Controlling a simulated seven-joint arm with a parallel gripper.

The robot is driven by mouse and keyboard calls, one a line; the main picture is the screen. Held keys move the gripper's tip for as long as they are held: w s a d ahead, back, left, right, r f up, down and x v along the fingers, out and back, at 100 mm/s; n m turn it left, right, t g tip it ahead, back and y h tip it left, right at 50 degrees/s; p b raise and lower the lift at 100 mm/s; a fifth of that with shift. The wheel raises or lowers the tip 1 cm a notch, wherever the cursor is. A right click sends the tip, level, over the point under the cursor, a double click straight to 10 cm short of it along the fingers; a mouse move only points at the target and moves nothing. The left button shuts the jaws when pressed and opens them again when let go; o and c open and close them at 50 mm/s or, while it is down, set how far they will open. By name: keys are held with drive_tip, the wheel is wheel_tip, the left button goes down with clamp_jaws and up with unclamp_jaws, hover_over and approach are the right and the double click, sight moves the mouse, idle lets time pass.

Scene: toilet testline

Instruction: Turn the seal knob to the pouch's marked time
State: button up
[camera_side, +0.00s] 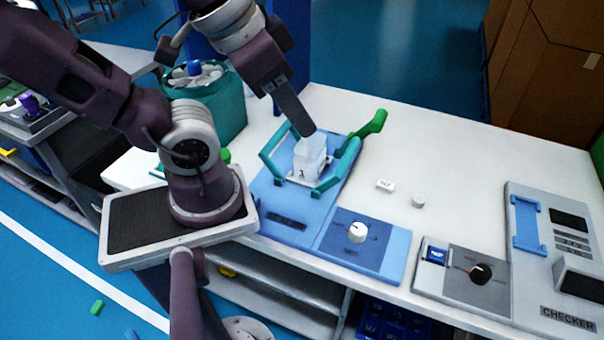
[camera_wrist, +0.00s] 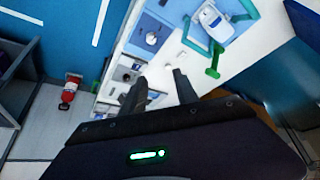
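A black knob (camera_side: 481,272) with a red mark sits on a grey panel to the right. My gripper (camera_wrist: 159,76) is open and empty, its fingers apart; in the side view a finger overlaps the pouch's top edge, contact unclear.
A teal bin (camera_side: 218,105) with white items stands behind my arm. A grey checker unit (camera_side: 550,260) stands at the right end. Two small white pieces, one a block (camera_side: 385,186), lie on the white table (camera_side: 450,150). The table's back right is clear.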

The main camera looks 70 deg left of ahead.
idle(0.3)
drive_tip(key=o, duration=0.3)
drive_tip(key=shift+o, duration=0.5)
drive_tip(key=w+f+g+y, duration=0.1)
drive_tip(key=w+f+g, duration=0.1)
drive_tip(key=w, duration=0.5)
drive_tip(key=shift+a+f+g, duration=0.15)
drive_tip(key=shift+f+g, duration=0.25)
drive_tip(key=shift+g, duration=0.3)
drive_tip(key=g, duration=0.3)
hover_over(359, 229)
drive_tip(key=a, duration=0.3)
wheel_tip(359, 229, down, 7)
drive_tip(key=d+f+g, duration=0.1)
drive_tip(key=f, duration=0.5)
drive_tip(key=d+f+g, duration=0.1)
drive_tip(key=f, duration=0.5)
drive_tip(key=w+d+f+g+h, duration=0.1)
drive_tip(key=f, duration=0.6)
drive_tip(key=shift+g, duration=0.4)
drive_tip(key=shift+s+f, duration=0.2)
drive_tip(key=shift+f, duration=0.3)
clamp_jaws()
